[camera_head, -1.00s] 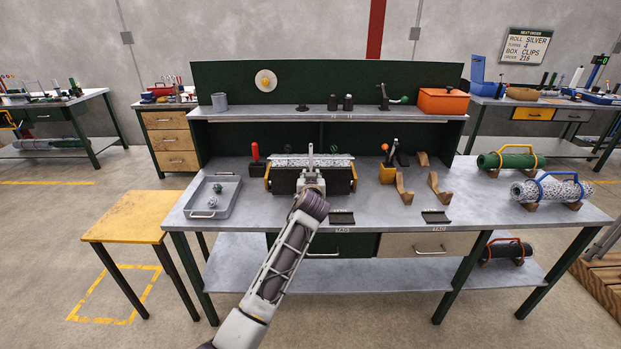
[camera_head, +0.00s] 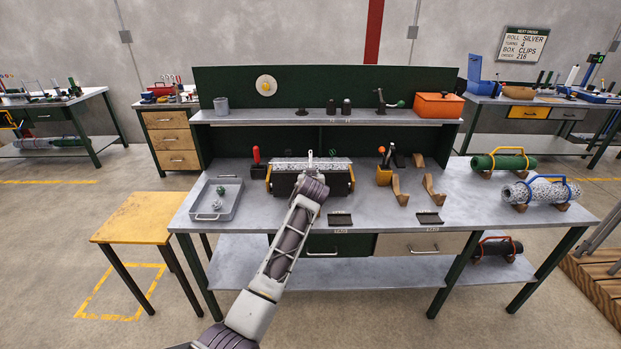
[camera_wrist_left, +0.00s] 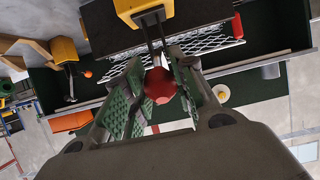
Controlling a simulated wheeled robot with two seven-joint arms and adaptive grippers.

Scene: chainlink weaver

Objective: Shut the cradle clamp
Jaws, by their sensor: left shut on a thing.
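The cradle (camera_head: 283,187) is a black trough with yellow ends in the middle of the bench, with a silver mesh roll (camera_head: 290,165) along its back. In the left wrist view the cradle's yellow bracket (camera_wrist_left: 140,8) shows at the top, with dark rods running from it to a red knob (camera_wrist_left: 160,86). My left gripper (camera_wrist_left: 161,76) is shut on this red knob, between its green-padded fingers. In the head view my left wrist hides the gripper and the front middle of the cradle. Whether the clamp is fully down cannot be told. My right gripper is not in view.
A grey tray (camera_head: 216,214) and a red-handled tool (camera_head: 257,163) are left of the cradle. A yellow tool holder (camera_head: 384,174) and wooden rests (camera_head: 399,190) are at its right. A shelf (camera_head: 330,118) runs behind. Finished rolls (camera_head: 541,192) lie at the right end.

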